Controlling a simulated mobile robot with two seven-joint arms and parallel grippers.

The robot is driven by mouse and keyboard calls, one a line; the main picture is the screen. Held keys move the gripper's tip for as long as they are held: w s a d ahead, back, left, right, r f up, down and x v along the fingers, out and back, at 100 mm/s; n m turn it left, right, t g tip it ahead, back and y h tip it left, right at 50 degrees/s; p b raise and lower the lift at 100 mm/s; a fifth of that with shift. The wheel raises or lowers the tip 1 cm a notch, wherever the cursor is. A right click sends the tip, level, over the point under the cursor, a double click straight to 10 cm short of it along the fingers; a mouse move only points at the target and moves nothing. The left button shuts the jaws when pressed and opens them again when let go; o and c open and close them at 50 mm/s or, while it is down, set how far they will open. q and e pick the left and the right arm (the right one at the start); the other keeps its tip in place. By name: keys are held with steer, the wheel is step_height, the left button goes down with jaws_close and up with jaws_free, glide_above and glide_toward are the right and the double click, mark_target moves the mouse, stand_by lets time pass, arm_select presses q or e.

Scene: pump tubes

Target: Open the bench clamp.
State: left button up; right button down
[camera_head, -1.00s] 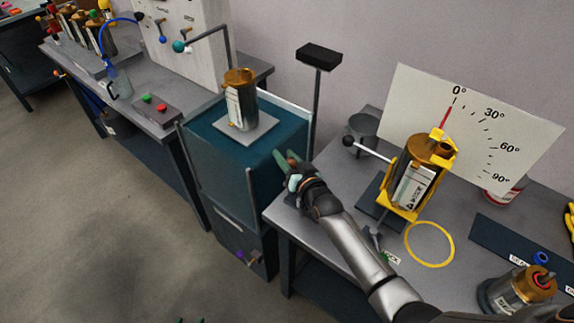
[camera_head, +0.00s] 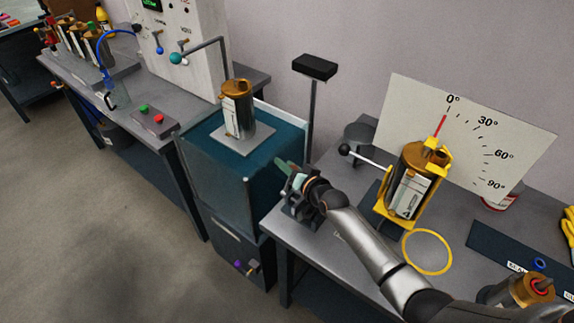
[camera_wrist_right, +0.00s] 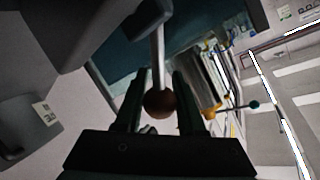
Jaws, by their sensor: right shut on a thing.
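My right gripper (camera_head: 286,168) is over the front left corner of the right bench, beside the teal cabinet. In the wrist view its dark fingers (camera_wrist_right: 158,100) are shut around a brownish ball knob (camera_wrist_right: 159,104) on a pale lever bar (camera_wrist_right: 158,55). A dark fixture (camera_head: 303,210), which looks like the bench clamp, stands on the bench corner just below the gripper. My wrist hides part of it, so I cannot tell how far its jaws stand apart. My left gripper is out of view.
A yellow cradle (camera_head: 382,213) holds a copper-topped pump (camera_head: 409,190) before an angle board (camera_head: 510,130). A black-knobbed lever (camera_head: 345,149) sticks out left of it. A yellow ring (camera_head: 427,251) lies on the bench. Another pump (camera_head: 238,112) stands on the teal cabinet (camera_head: 255,170).

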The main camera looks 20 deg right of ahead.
steer(key=shift+f, duration=0.1)
steer(key=c, duration=0.5)
jaws_free()
steer(key=p+v, duration=0.2)
steer(key=v, duration=1)
steer(key=shift+s+d, duration=0.15)
steer(key=shift+s, duration=0.1)
